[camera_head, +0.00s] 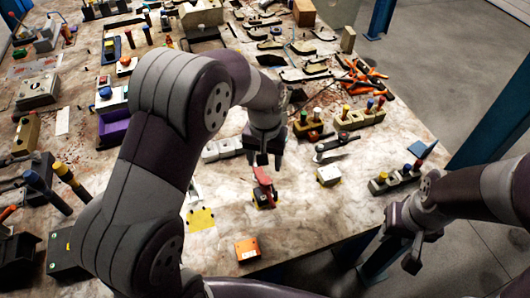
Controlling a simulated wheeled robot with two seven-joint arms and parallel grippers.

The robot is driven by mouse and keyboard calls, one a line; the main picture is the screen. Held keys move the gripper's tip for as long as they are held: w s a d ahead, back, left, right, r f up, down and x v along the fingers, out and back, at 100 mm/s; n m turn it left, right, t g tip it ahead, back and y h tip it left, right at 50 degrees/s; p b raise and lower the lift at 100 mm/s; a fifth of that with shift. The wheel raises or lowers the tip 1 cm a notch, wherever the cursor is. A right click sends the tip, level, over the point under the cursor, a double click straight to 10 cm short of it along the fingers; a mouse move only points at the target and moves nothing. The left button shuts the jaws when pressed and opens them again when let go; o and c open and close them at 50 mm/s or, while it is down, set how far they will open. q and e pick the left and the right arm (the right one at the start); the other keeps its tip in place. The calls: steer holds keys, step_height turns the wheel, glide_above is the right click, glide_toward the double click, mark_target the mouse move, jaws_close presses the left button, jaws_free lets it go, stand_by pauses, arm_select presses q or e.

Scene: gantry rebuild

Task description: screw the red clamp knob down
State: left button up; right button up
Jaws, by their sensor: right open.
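A red clamp-like piece (263,179) stands on a small dark and yellow base near the table's middle front. I cannot make out a separate knob on it. My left gripper (264,161) points down just above it. The fingertips look close to its top, but I cannot tell whether they touch it or how far apart they are. My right gripper (404,248) is open and empty, off the table's right front edge.
An orange block (247,249) lies near the front edge, with a yellow patch (201,218) behind it. A small white-and-yellow block (328,175) and a knobbed strip (394,180) stand to the right. Tools crowd the back and left. My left arm hides part of the table.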

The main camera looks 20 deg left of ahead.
arm_select(q)
step_height(320, 180, up, 5)
steer(key=shift+f, duration=0.15)
stand_by(0.3)
steer(key=s+a+f, duration=0.1)
steer(key=s+a, duration=0.1)
steer(key=s, duration=0.4)
steer(key=s+a+f+t, duration=0.1)
steer(key=s+a+f, duration=0.1)
steer(key=s, duration=0.5)
steer(key=shift+s+a, duration=0.25)
steer(key=shift+a, duration=0.5)
steer(key=shift+s, duration=0.1)
